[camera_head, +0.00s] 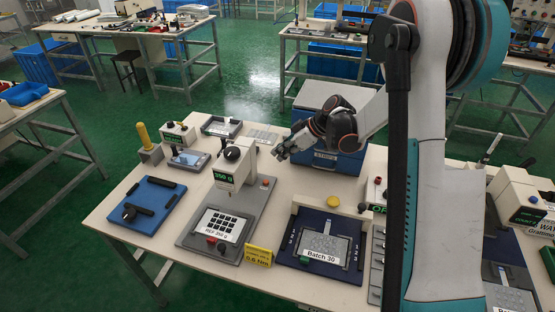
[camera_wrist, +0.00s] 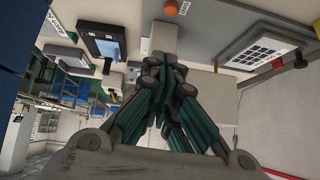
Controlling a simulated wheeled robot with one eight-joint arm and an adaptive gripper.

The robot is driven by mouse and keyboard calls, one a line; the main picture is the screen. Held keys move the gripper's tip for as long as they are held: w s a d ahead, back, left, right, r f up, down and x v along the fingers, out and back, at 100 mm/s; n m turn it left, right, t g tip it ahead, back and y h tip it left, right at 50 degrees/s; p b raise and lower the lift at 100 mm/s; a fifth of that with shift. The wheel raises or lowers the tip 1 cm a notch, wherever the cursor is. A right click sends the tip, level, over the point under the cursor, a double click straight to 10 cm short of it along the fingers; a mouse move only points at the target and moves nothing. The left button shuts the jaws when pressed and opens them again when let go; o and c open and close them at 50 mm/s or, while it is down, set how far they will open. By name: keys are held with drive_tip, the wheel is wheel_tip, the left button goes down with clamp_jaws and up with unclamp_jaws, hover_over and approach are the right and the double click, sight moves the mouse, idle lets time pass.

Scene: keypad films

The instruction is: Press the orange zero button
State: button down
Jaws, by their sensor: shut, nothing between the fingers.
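An orange button (camera_head: 265,184) sits on the right rear part of the grey base (camera_head: 249,212) of the weighing press with a green "350 g" display (camera_head: 224,179). In the wrist view the orange button (camera_wrist: 171,8) shows at the top edge, beside a small white label. My gripper (camera_head: 280,154) is shut and empty, above the table behind and a little right of the button, apart from it. In the wrist view its dark fingers (camera_wrist: 163,65) meet in the middle. The button's far side is hidden.
A keypad film (camera_head: 221,225) lies on the press, with a red button (camera_head: 211,241) in front. A blue box (camera_head: 328,160) stands right behind my gripper. A blue tray marked "Batch 30" (camera_head: 291,254) is at front right, and a blue fixture (camera_head: 164,192) at left.

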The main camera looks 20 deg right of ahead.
drive_tip(key=b, duration=0.3)
hover_over(267, 180)
drive_tip(key=f, duration=0.6)
drive_tip(key=shift+w+a+f, duration=0.15)
drive_tip(key=shift+w+f, duration=0.05)
drive_tip(key=shift+f, duration=0.05)
wheel_tip(267, 180, down, 2)
drive_tip(key=shift+s+f, duration=0.1)
drive_tip(key=shift+f, duration=0.1)
drive_tip(key=shift+s+f+b, duration=0.1)
drive_tip(key=shift+f+b, duration=0.35)
drive_tip(key=shift+f, duration=0.2)
